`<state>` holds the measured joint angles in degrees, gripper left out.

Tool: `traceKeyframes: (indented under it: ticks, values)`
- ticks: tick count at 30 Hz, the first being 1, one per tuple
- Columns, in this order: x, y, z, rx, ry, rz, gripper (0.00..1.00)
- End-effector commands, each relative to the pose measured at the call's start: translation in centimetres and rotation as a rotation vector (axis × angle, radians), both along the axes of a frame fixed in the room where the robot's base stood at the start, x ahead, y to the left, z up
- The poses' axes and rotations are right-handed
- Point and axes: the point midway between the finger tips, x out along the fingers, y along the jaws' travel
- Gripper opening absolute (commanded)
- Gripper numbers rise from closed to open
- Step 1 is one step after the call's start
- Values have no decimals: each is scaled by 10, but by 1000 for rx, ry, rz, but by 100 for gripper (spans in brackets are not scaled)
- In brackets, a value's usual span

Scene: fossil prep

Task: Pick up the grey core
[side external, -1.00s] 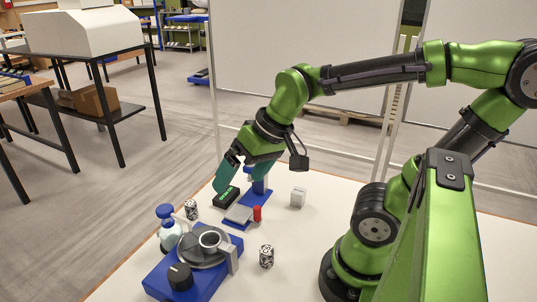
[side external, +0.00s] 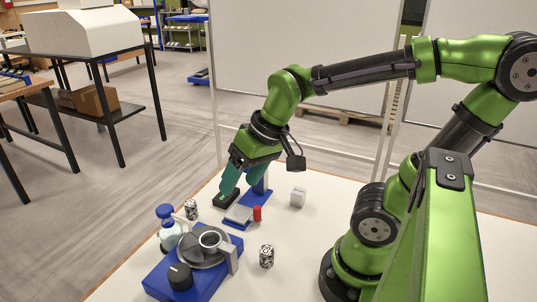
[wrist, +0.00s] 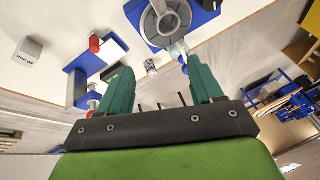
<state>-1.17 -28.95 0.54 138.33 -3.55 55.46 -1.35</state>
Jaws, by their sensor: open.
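My gripper (side external: 240,188) is open and empty, its teal fingers tilted downward over the back of the table; the wrist view shows them apart (wrist: 160,66). Two small speckled grey, black and white cylinders stand upright. One (side external: 191,209) is beside the spray bottle, left of and below my fingers in the side view. The other (side external: 266,256) is right of the blue machine. A speckled cylinder (wrist: 150,67) also appears between the fingers in the wrist view, apart from them. I cannot tell for certain which is the grey core.
A blue machine (side external: 153,280) with a grey dish and ring stands in front. A spray bottle (side external: 168,235), a black-green box (side external: 226,198), a blue stand (side external: 237,222), a red cylinder (side external: 257,213) and a pale box (side external: 298,196) crowd around.

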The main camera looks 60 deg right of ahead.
Motion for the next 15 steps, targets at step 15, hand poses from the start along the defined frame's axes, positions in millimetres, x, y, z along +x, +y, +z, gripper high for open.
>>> traceKeyframes:
  ticks: [15]
  values:
    - [16, -5, -51, -180, 738, 356, 66]
